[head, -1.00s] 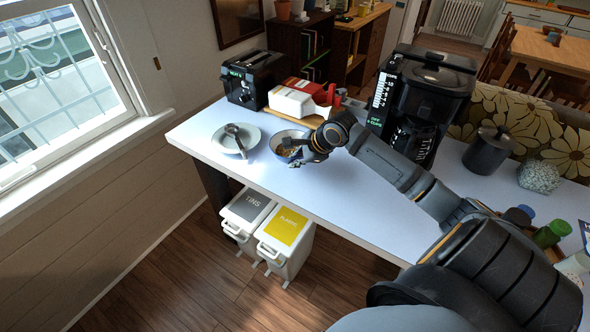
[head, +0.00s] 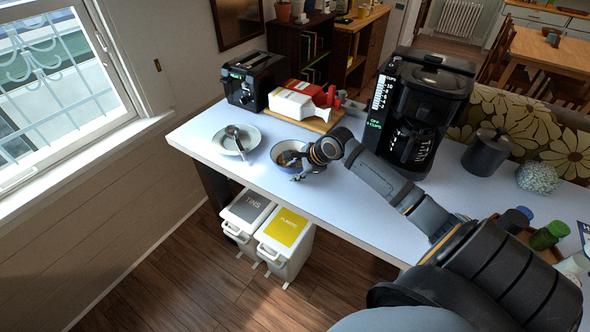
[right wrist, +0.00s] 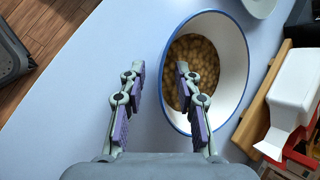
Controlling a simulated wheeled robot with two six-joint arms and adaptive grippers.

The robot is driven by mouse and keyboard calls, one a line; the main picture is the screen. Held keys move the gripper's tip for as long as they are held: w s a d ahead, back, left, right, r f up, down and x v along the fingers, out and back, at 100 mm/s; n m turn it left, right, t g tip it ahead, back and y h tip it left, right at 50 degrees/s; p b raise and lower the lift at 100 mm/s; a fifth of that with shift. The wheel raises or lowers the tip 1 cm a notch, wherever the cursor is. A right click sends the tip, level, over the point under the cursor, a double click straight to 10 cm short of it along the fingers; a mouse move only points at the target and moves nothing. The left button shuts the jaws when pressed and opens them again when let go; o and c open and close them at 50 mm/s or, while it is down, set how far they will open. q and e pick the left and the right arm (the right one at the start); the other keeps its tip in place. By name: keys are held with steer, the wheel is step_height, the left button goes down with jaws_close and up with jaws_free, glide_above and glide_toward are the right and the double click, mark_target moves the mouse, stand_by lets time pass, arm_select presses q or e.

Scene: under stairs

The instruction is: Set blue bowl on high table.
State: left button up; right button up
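The blue bowl (head: 277,149) stands upright on the white high table (head: 203,128), near its front edge. In the right wrist view the bowl (right wrist: 241,63) has a pale inside, a blue rim and small round brown pieces in it. My right gripper (head: 300,166) is at the bowl's near right side in the head view. In the right wrist view my right gripper (right wrist: 160,68) is open, with one finger over the bowl's inside and the other outside, the rim between them. I cannot tell whether either finger touches it. My left gripper is not in view.
Behind are a toaster (head: 256,80) and a board (head: 318,122) with a white and red carton (head: 292,104). A coffee machine (head: 432,95) stands right. Two bins (head: 284,240) stand below the table's front.

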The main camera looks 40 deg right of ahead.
steer(key=shift+r, duration=0.25)
steer(key=p+v, duration=0.2)
steer(key=v, duration=0.4)
steer(key=shift+d+r+p, duration=0.15)
steer(key=shift+p, duration=0.2)
steer(key=p+v, duration=0.5)
steer(key=p, duration=0.4)
steer(key=shift+s+r, duration=0.2)
steer(key=shift+s, duration=0.05)
